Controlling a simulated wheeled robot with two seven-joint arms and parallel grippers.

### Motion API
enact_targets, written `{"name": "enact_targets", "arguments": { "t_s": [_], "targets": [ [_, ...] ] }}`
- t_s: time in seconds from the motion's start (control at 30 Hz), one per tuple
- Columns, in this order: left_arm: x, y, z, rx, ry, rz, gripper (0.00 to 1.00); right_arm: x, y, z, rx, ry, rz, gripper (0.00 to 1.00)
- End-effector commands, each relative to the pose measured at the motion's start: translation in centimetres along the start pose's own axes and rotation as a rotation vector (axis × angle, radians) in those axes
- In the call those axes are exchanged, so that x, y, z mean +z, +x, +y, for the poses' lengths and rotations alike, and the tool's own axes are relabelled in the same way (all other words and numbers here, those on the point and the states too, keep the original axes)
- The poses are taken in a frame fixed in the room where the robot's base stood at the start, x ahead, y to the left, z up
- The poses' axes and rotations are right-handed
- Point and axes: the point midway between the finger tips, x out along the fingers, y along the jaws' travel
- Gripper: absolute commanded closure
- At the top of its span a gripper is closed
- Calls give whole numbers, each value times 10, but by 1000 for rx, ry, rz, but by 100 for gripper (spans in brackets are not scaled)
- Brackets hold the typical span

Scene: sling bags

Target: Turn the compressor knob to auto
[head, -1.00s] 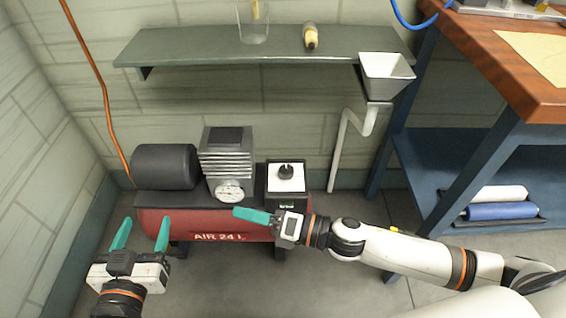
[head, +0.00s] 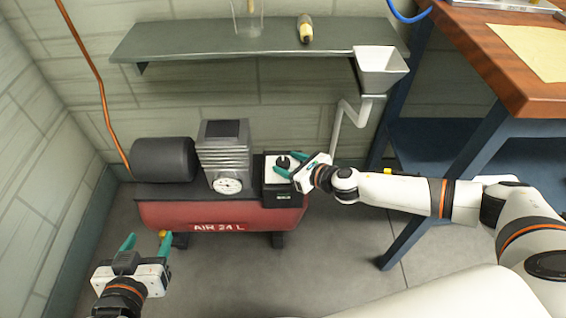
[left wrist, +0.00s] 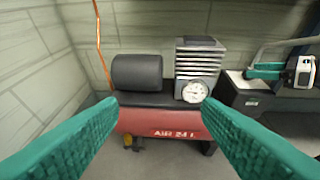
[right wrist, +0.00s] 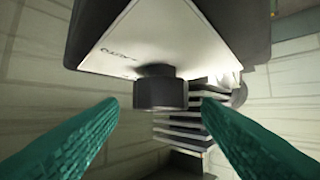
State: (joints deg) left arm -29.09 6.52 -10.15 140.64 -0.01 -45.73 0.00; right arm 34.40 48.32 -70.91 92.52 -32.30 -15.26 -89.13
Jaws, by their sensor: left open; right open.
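The compressor (head: 160,215) has a red tank marked AIR 24 L. Its black knob (head: 284,162) sits on a white plate (head: 272,176) on the black switch box at the tank's right end. In the right wrist view the knob (right wrist: 160,90) hangs from the white plate, between the fingers' lines and ahead of the tips. My right gripper (head: 284,165) is open, its teal fingers at the knob; I cannot tell whether they touch it. My left gripper (head: 147,241) is open and empty in front of the tank's left end.
A grey cylinder head with a gauge (head: 227,185) and a black motor (head: 165,160) stand left of the knob. A shelf (head: 250,43) with a funnel (head: 381,68) hangs above. A workbench (head: 500,75) is at right. The floor in front is clear.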

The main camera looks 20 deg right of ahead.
Motion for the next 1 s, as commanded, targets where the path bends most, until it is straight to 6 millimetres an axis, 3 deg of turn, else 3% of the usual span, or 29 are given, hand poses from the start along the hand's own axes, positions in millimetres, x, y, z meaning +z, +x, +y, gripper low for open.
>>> {"name": "enact_targets", "arguments": {
  "t_s": [0.2,0.6,0.9,1.0],
  "targets": [
    [23,4,-3,-8,0,-145,41,0,22,0,0,2,1,41],
    [31,3,-4,-10,0,-187,41,0,28,0,-1,2,0,41],
    [31,3,-4,-10,0,-186,41,0,27,0,-1,3,0,86],
    [31,3,-4,-10,0,-184,41,0,27,0,1,3,0,86]
  ]
}}
